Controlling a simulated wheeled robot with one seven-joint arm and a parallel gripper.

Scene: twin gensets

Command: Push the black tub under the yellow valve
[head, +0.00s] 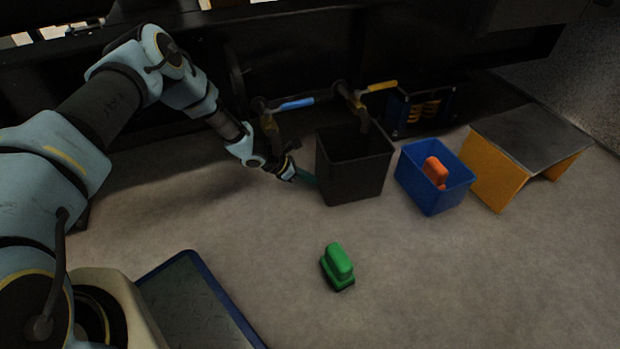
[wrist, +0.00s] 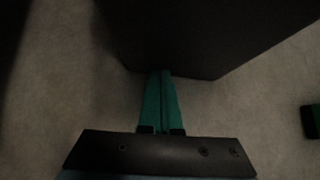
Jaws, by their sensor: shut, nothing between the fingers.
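The black tub (head: 352,178) stands upright and open on the floor, centre right in the head view. In the wrist view its dark wall (wrist: 200,35) fills the upper part. The yellow valve (head: 382,86) has its handle above and behind the tub; its dark downpipe (head: 364,120) overlaps the tub's back rim in the picture. My gripper (head: 312,181) is at the tub's left side, low near the floor. Its teal fingers (wrist: 164,75) are together and empty, with tips at the tub wall; I cannot tell whether they touch.
A blue-handled valve (head: 297,103) is left of the yellow one. A blue bin (head: 432,198) holding an orange object (head: 435,171) stands close right of the tub, then a grey-topped yellow stand (head: 490,170). A green object (head: 338,266) lies in front on open floor.

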